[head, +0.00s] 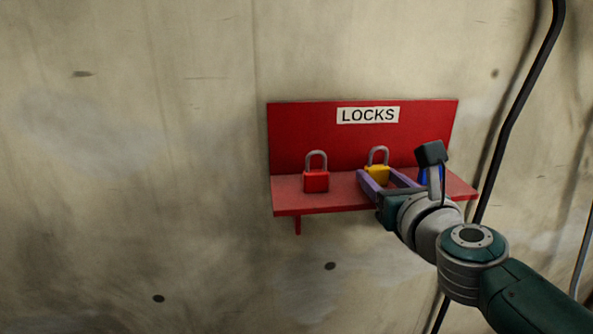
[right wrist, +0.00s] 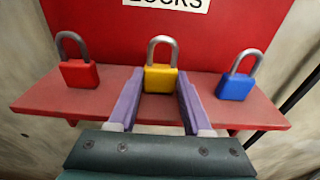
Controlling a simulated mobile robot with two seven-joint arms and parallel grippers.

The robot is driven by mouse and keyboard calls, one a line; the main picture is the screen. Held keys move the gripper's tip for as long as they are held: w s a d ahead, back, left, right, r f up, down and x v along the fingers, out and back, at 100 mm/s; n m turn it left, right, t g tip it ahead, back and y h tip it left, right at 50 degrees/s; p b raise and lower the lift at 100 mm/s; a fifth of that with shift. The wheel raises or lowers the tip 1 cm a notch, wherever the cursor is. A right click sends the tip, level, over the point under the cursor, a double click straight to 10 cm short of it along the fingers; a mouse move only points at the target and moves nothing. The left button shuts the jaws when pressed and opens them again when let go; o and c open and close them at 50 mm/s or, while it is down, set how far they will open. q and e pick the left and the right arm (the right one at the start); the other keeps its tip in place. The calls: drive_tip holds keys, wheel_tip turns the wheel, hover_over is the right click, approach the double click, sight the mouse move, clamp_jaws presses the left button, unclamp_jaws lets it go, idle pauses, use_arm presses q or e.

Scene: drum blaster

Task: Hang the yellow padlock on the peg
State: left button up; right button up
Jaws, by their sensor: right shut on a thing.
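The yellow padlock (head: 377,172) stands upright on the red shelf, its grey shackle upward; it also shows in the right wrist view (right wrist: 161,78). My right gripper (head: 377,181) reaches in from the right, its purple fingers on either side of the padlock's body. In the right wrist view, the gripper (right wrist: 160,90) is shut on the yellow padlock, which appears to rest on the shelf still. No peg shows in either view. My left gripper is not in view.
The red shelf (right wrist: 60,100) has a back panel with a LOCKS label (head: 368,115). A red padlock (head: 316,181) stands to the left and a blue padlock (right wrist: 235,86) to the right. A dark cable (head: 512,115) runs down the concrete wall at right. The wall at left is bare.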

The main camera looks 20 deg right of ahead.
drive_tip(key=shift+r+p, duration=0.4)
drive_tip(key=shift+r, duration=0.2)
drive_tip(key=f+v, duration=0.1)
drive_tip(key=v, duration=1.1)
drive_tip(key=shift+f, duration=0.25)
drive_tip(key=shift+s+a, duration=0.1)
